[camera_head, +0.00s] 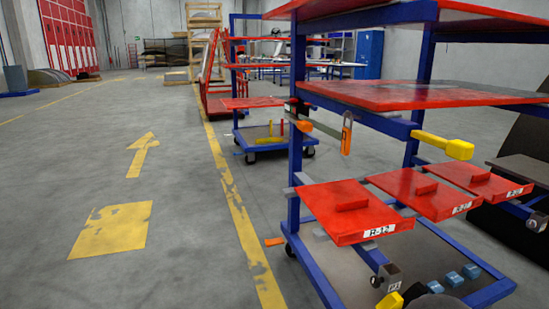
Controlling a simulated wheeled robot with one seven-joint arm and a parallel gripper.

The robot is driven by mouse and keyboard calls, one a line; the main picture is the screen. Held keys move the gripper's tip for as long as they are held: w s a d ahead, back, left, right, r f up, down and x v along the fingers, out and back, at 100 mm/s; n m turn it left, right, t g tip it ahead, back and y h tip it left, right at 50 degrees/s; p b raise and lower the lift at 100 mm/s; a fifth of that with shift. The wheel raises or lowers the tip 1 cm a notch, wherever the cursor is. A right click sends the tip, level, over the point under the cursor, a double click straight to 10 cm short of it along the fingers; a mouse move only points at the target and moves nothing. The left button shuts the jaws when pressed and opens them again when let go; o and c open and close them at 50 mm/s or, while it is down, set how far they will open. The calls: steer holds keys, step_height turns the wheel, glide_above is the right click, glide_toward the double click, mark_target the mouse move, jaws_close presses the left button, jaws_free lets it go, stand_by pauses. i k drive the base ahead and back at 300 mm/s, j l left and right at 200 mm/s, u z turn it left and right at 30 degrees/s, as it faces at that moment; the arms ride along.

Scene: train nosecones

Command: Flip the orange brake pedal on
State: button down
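A small orange pedal (274,242) sticks out to the left, low by the floor. It sits beside the dark caster wheel (290,252) at the near left corner post of the blue and red cart (293,185). It looks roughly level, but it is too small to tell whether it is up or down. My gripper does not show in this view, and nothing touches the pedal.
Red panels with small handles (352,207) jut from the cart at mid height. A yellow handle (445,145) and an orange-framed tool (346,133) are higher up. Another cart (262,140) stands behind. The grey floor (185,230) left of the pedal is free.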

mark_target(277, 241)
steer(key=i+j, duration=0.95)
steer(key=i, duration=0.15)
steer(key=i+j, duration=0.95)
steer(key=i, duration=0.15)
steer(key=l+z, duration=0.05)
